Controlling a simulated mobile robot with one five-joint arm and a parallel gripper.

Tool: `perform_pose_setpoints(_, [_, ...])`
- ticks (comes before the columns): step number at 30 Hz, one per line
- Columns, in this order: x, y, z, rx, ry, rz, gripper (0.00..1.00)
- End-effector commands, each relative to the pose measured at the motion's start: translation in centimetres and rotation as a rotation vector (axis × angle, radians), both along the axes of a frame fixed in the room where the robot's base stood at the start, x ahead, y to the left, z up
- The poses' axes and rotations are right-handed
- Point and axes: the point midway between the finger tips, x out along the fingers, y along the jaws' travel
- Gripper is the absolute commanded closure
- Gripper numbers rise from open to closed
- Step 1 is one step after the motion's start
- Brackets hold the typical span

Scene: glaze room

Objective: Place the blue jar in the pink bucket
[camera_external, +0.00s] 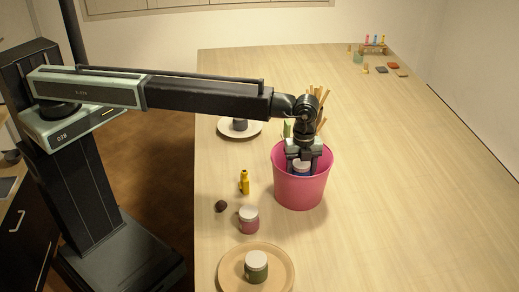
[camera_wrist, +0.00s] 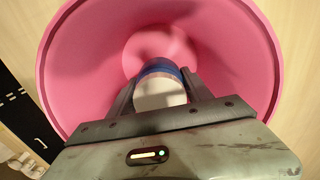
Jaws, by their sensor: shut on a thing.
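The pink bucket (camera_external: 300,192) stands on the wooden table in the external view. Its wide inside wall (camera_wrist: 95,60) and round floor fill most of the wrist view. My gripper (camera_external: 302,160) points down into the bucket's mouth. In the wrist view my gripper (camera_wrist: 163,95) is shut on the blue jar (camera_wrist: 158,66), which has a pale lid. The jar (camera_external: 301,170) also shows between the fingers in the external view, inside the bucket's rim. Its lower part is hidden by the bucket wall. I cannot tell whether it touches the bucket floor.
A pink jar (camera_external: 248,220), a yellow bottle (camera_external: 244,183) and a dark round thing (camera_external: 220,206) stand left of the bucket. A green jar (camera_external: 256,268) sits on a wooden plate (camera_external: 283,262). A grey jar (camera_external: 240,125) is on a pale plate.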

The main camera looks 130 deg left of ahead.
Motion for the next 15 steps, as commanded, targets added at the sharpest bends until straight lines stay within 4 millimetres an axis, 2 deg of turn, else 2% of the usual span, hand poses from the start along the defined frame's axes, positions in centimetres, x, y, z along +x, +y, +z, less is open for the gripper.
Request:
perform_pose_setpoints(1, [0.0,0.0,-2.0,0.000,0.000,0.000,1.00])
perform_pose_setpoints(8, [0.0,0.0,-2.5,0.000,0.000,-0.001,1.00])
perform_pose_setpoints(15, [0.0,0.0,-6.1,0.000,0.000,-0.001,1.00])
